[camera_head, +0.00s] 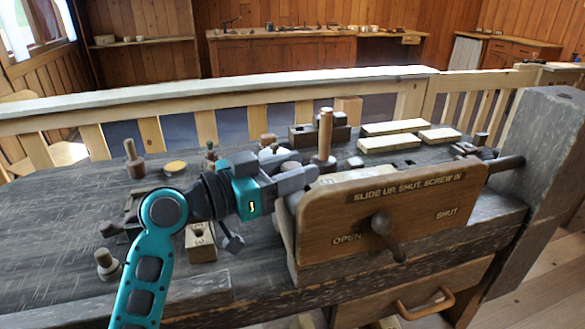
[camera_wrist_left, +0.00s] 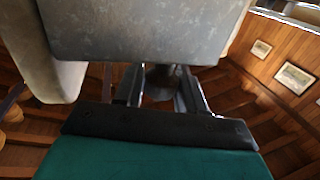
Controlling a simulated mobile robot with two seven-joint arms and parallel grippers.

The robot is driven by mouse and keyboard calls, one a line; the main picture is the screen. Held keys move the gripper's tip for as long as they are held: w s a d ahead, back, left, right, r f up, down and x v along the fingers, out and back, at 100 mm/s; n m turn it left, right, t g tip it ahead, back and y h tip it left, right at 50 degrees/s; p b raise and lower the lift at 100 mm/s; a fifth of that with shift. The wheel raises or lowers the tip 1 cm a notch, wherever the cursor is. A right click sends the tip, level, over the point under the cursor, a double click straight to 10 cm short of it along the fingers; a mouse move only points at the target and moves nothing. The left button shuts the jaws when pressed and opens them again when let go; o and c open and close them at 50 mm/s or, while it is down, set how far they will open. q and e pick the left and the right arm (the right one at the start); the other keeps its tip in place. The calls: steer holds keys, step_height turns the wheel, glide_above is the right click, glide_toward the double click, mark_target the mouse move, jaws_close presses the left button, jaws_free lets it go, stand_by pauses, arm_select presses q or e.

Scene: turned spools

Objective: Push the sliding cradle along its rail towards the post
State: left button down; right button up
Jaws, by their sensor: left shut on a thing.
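The sliding cradle (camera_head: 330,225) appears to be the unit with the wooden front plate lettered "SLIDE UP, SHUT, SCREW IN", "OPEN" and "SHUT". A dark lever (camera_head: 388,238) stands out from its front. It sits on a thick dark beam, apparently the rail (camera_head: 440,241). The big grey post (camera_head: 546,140) stands at the right; a dark rod (camera_head: 506,163) reaches from it towards the cradle. My left gripper (camera_head: 302,180) is at the cradle's upper left end. In the left wrist view its fingers (camera_wrist_left: 160,88) close around a dark piece (camera_wrist_left: 160,76); its outline is unclear. My right gripper is not in view.
A wooden peg (camera_head: 326,138) stands behind the cradle, with pale wood blocks (camera_head: 393,127) beyond. A drawer handle (camera_head: 425,303) juts out below.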

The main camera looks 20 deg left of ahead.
mark_target(378, 169)
arm_select(q)
steer(key=shift+d, duration=0.1)
steer(key=shift+w+d, duration=0.2)
steer(key=w+d, duration=0.2)
steer(key=d, duration=0.1)
steer(key=w+d+p, duration=0.1)
steer(key=w+d, duration=0.2)
steer(key=d, duration=0.1)
steer(key=w+d+p, duration=0.1)
steer(key=w+d, duration=0.1)
steer(key=d, duration=0.2)
steer(key=shift+w+d+r, duration=0.1)
steer(key=shift+w, duration=0.15)
steer(key=shift+w+d, duration=0.4)
steer(key=shift+d, duration=0.2)
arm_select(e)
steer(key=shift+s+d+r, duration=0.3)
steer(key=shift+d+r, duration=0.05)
arm_select(q)
steer(key=c, duration=0.8)
jaws_free()
steer(key=shift+o, duration=0.2)
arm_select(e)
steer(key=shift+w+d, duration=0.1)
arm_select(q)
steer(key=shift+a, duration=0.1)
steer(key=v, duration=1.2)
steer(key=shift+s+a, duration=0.2)
steer(key=shift+s, duration=0.1)
